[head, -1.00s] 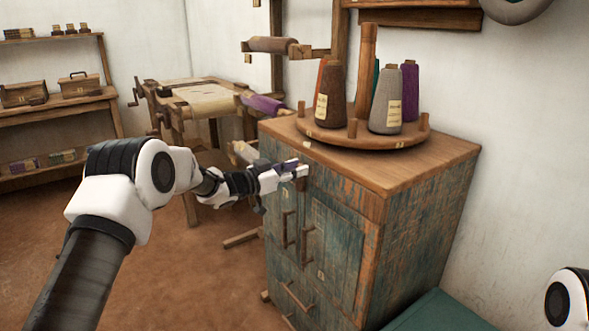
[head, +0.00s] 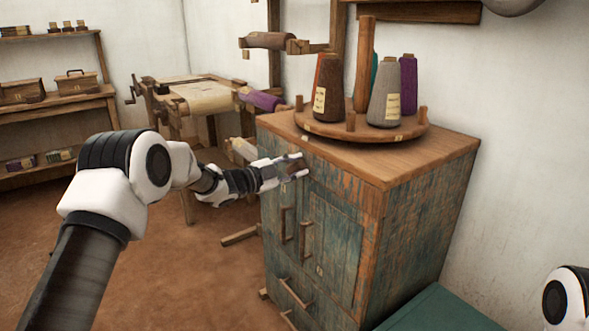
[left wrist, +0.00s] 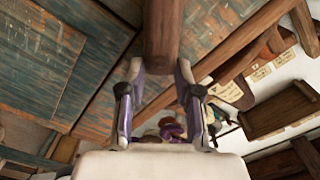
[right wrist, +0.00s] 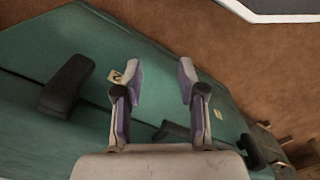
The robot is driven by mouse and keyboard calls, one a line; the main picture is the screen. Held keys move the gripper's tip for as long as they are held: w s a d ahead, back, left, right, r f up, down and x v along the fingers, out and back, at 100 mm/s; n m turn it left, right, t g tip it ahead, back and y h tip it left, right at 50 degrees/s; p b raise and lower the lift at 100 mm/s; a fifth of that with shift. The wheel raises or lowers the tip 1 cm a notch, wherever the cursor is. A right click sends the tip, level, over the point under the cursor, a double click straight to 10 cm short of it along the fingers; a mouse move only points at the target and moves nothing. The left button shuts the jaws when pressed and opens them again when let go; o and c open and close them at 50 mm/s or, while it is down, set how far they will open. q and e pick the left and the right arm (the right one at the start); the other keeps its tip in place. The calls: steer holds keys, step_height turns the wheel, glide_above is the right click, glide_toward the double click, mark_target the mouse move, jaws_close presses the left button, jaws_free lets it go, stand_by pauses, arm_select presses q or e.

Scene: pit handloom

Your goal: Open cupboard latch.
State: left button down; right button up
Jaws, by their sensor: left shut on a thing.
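The cupboard (head: 415,225) is worn blue-green wood with a brown top. Its two front doors (head: 335,245) look closed and carry upright wooden handles (head: 304,240). My left gripper (head: 298,166) is at the upper front of the cupboard, just under the top edge. In the left wrist view a brown wooden bar (left wrist: 163,35), which looks like the latch, stands between its fingers, and they are shut on it. In the head view the gripper mostly hides the latch. My right gripper (right wrist: 160,72) is open and empty in the right wrist view, over a green chest (right wrist: 60,120).
A round rack with yarn cones (head: 384,95) stands on the cupboard top. Drawers with handles (head: 297,292) are below the doors. The green chest also shows at the cupboard's right foot (head: 435,312). A loom (head: 200,98) and shelves (head: 60,105) stand behind.

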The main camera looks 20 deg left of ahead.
arm_select(q)
steer(key=m+b, duration=0.1)
steer(key=m, duration=0.1)
steer(key=m+b, duration=0.1)
steer(key=shift+d+f+m, duration=0.1)
steer(key=shift+f+m, duration=0.3)
steer(key=shift+f+m+b, duration=0.1)
steer(key=shift+m+b, duration=1.1)
steer(key=shift+m, duration=0.7)
steer(key=c, duration=0.8)
jaws_free()
steer(key=shift+s, duration=0.1)
steer(key=v, duration=1.2)
